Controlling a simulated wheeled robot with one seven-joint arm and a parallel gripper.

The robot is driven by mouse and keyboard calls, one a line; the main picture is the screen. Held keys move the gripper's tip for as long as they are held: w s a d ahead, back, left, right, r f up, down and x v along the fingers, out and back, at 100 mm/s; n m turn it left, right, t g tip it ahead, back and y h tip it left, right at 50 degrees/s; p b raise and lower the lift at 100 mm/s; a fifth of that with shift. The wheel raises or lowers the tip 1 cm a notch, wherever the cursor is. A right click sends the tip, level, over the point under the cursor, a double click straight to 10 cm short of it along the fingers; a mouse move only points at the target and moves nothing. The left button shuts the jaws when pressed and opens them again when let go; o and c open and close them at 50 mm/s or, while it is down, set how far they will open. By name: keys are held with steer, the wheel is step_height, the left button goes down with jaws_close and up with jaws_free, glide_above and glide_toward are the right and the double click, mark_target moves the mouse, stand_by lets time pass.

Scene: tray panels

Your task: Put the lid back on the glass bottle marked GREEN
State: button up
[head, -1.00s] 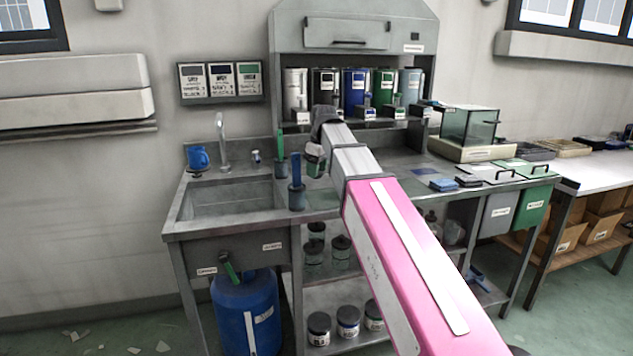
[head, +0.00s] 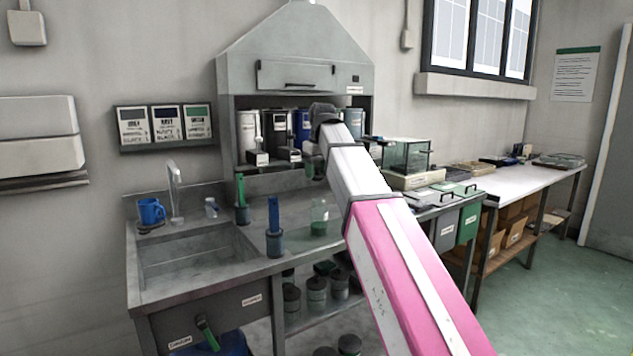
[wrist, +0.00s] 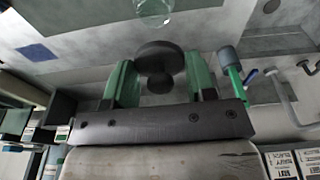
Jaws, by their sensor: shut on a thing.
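My gripper (wrist: 160,78) has green fingers and is shut on a dark round lid (wrist: 158,52), with its small knob between the fingers. In the head view my gripper (head: 315,165) hangs at the arm's end above the counter, and the lid is hard to make out there. A clear glass bottle (head: 319,217) with green in its lower part stands upright on the counter, below my gripper. Part of the bottle also shows at the top edge of the wrist view (wrist: 154,9), apart from the lid. I cannot read a marking on it.
A sink (head: 195,255) lies to the left, with a tap (head: 175,190) and a blue mug (head: 150,211). Canisters (head: 276,130) line the hood shelf behind. A glass case (head: 405,155) stands to the right.

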steer(key=shift+d, duration=0.3)
steer(key=shift+d+f, duration=0.1)
steer(key=shift+f, duration=3)
steer(key=shift+f, duration=0.15)
steer(key=o, duration=1.3)
steer(key=shift+o, duration=0.2)
steer(key=shift+r, duration=3.55)
